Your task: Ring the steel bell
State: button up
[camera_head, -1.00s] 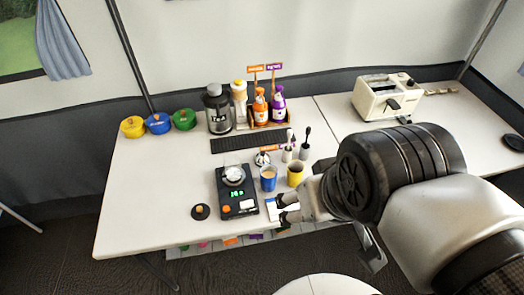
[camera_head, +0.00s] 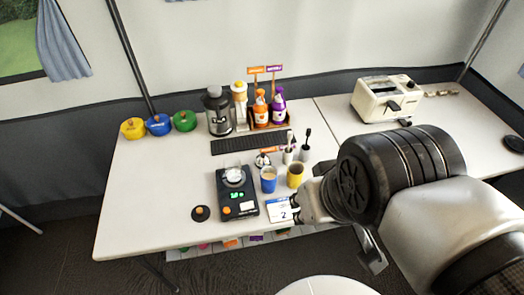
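A small shiny dome-like thing, dark and white, (camera_head: 262,160) stands behind the blue cup, beside a small orange sign; it may be the steel bell, but it is too small to be sure. My gripper (camera_head: 299,208) is low at the table's front edge, just right of a white card marked 2 (camera_head: 279,211). It is apart from the dome-like thing, which is further back and to the left. The fingers are dark, small and partly hidden by my wrist, so their opening is unclear. I see nothing held.
A blue cup (camera_head: 268,180) and a yellow cup (camera_head: 295,176) stand near my gripper. A black scale (camera_head: 237,206) bears a glassy vessel. Bottles (camera_head: 278,107), a grinder-like jar (camera_head: 218,112) and a toaster (camera_head: 386,99) stand at the back. The table's left front is mostly clear.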

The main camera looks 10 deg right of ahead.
grip_shut()
dwell(1.3)
